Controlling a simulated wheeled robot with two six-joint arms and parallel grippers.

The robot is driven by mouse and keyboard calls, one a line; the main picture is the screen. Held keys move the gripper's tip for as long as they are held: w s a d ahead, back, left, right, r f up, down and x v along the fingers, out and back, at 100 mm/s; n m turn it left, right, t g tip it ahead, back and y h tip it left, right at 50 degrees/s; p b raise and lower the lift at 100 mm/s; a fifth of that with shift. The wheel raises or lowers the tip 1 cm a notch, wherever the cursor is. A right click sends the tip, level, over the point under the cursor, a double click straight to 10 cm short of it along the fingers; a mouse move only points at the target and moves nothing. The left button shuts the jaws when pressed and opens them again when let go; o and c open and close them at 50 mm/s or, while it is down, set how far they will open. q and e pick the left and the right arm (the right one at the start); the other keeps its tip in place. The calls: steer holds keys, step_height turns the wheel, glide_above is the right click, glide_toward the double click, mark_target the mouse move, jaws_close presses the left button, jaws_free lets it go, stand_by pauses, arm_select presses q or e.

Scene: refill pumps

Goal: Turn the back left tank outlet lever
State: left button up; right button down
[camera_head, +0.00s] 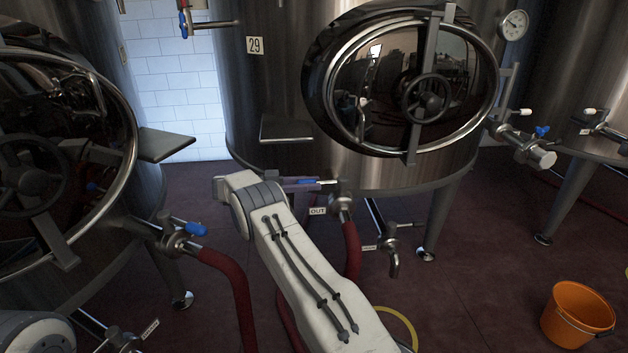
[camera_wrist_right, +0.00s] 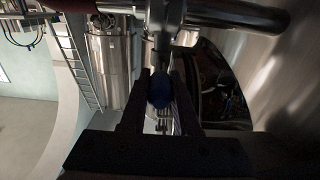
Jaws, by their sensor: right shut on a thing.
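A steel tank (camera_head: 275,85) marked 29 stands at the back. Its outlet valve (camera_head: 341,203) is low on the front, beside an OUT label (camera_head: 317,211) and above a red hose (camera_head: 352,250). A blue-gripped lever (camera_head: 307,181) points left from this valve. My right arm reaches up from the bottom, and its gripper (camera_head: 296,187) is at the lever, partly hidden by my wrist. In the right wrist view the two dark fingers (camera_wrist_right: 160,92) are closed on the blue lever grip (camera_wrist_right: 159,86). My left gripper is not in view.
A nearer tank (camera_head: 150,190) at the left has another blue-handled valve (camera_head: 180,240) and red hose. A drain tap (camera_head: 391,248) hangs right of the held lever. An orange bucket (camera_head: 577,315) stands at the lower right. The floor between is mostly clear.

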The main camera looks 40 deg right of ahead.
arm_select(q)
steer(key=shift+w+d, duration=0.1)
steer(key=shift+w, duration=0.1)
arm_select(e)
steer(key=shift+d, duration=0.15)
steer(key=shift+r, duration=0.1)
steer(key=c, duration=0.6)
jaws_free()
steer(key=shift+d, duration=0.1)
steer(key=shift+c, duration=0.2)
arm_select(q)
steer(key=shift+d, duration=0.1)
arm_select(e)
steer(key=shift+w+a, duration=0.1)
steer(key=shift+a, duration=0.15)
